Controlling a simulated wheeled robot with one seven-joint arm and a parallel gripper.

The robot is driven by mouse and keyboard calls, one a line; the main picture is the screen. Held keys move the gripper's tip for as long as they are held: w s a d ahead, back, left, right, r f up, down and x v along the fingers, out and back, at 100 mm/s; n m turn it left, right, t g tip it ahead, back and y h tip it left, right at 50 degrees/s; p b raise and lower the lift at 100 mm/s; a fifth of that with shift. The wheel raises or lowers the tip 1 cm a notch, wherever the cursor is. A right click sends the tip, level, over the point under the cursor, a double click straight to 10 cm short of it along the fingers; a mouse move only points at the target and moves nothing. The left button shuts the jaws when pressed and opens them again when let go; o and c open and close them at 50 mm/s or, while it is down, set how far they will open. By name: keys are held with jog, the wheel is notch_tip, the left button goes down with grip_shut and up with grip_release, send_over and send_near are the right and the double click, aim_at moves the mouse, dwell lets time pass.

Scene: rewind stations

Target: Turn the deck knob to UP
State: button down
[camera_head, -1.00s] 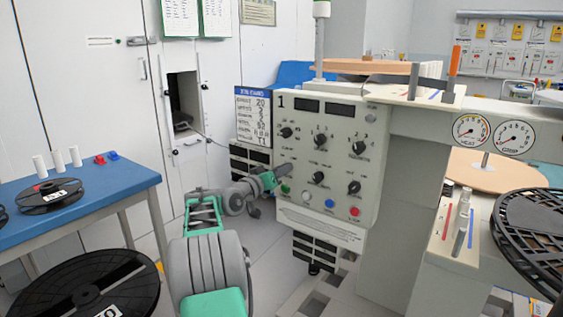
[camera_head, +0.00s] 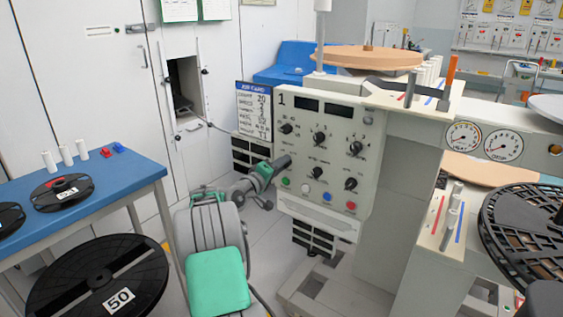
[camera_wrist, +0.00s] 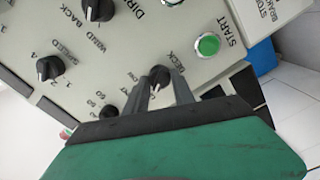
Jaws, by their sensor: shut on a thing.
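The deck knob (camera_wrist: 159,76) is a small dark knob beside the DECK label on the pale control panel (camera_head: 318,212). In the wrist view it sits between the tips of my gripper (camera_wrist: 162,84), which is shut on it. The knob's pointer direction is hard to read, and the UP mark cannot be made out. In the head view my gripper (camera_head: 284,162) reaches the left part of the panel and hides the deck knob.
The green START button (camera_wrist: 208,44) is close to the deck knob. The SPEED knob (camera_wrist: 50,68) and other knobs share the panel. A blue table (camera_head: 125,180) with reels stands left. A job card (camera_head: 254,110) hangs beside the panel. Open floor lies left of the console.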

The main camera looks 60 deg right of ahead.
dwell(0.4)
jog(key=c, duration=1.1)
grip_release()
jog(key=shift+o, duration=0.2)
jog(key=shift+a, duration=0.1)
jog(key=w+a, duration=0.1)
jog(key=a, duration=0.6)
jog(key=shift+w+a+p, duration=0.15)
jog(key=shift+a+p, duration=0.1)
jog(key=shift+p, duration=0.15)
